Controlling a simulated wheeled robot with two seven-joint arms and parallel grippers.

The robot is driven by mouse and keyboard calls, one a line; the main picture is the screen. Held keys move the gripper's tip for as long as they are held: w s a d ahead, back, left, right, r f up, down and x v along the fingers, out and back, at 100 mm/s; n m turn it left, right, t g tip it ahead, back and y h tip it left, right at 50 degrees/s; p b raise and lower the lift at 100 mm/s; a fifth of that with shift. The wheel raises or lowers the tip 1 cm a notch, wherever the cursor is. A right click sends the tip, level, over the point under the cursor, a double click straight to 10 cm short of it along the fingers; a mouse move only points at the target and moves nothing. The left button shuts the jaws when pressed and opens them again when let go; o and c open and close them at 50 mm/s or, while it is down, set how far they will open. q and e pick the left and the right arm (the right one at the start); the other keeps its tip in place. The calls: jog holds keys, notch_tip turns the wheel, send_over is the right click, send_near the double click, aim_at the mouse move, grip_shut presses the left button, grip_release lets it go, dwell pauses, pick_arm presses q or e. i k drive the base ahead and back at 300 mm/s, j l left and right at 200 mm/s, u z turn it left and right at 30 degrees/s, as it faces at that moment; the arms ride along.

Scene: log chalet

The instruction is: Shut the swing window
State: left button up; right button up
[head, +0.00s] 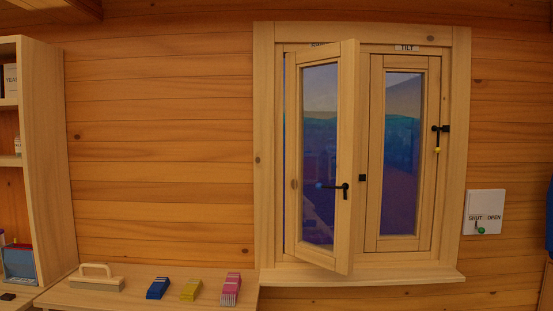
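The swing window (347,110) is the left wooden sash in the double frame (264,150). It stands open into the room, its right edge nearer to me and its hinge side at the left. A dark gap shows between its left edge and the frame. A black handle (345,187) sits on the right stile of the sash. The label above it is mostly hidden by the sash top. The right sash (376,150), labelled TILT, appears closed in its frame, with a black handle (438,130) on its right side. Neither of my grippers is in view.
A ledge (140,296) at lower left holds a wooden-handled block (97,279) and blue (158,288), yellow (191,290) and pink (231,289) items. The window sill (370,276) juts out. A SHUT/OPEN plate (485,205) is on the right wall. Shelves (45,150) stand left.

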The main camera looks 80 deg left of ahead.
aim_at(344, 54)
jog(key=u, duration=2.3)
